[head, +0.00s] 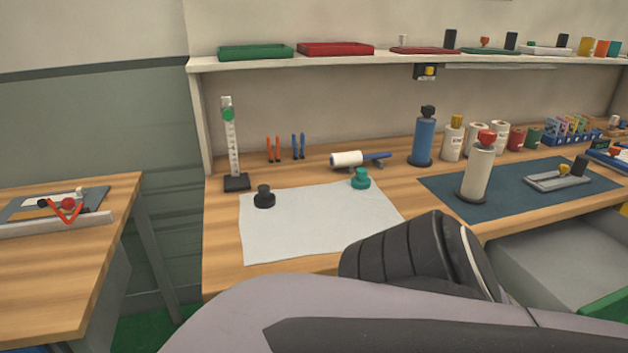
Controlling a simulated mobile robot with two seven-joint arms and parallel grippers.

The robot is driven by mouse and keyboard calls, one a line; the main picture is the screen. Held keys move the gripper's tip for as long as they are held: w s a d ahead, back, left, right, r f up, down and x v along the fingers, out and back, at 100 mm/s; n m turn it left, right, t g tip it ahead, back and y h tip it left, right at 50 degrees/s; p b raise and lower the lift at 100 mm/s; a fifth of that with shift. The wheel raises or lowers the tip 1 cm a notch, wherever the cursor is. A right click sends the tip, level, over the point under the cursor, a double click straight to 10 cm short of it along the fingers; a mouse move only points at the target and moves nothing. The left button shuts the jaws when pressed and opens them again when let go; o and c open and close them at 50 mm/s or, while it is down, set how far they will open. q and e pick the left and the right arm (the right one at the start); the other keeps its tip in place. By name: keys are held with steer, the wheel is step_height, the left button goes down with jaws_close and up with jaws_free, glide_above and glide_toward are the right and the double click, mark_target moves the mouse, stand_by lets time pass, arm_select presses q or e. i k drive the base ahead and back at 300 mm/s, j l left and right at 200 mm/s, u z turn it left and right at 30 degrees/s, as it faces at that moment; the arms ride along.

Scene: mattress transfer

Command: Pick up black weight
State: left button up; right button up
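The black weight (264,198), a small round knobbed piece, stands upright on the white sheet (300,235) near its left back corner. A similar teal weight (361,180) stands at the sheet's right back edge. One of my arms crosses the lower middle and right of the view, and its dark joint covers the sheet's front right corner. Neither gripper shows in the head view. Nothing touches the black weight.
A ruler stand (235,165) stands behind and left of the black weight. A dark mat (520,190) with a cream bottle (476,170) lies right. The sheet's middle is clear.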

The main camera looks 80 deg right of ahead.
mark_target(264, 199)
steer(key=z, duration=1.25)
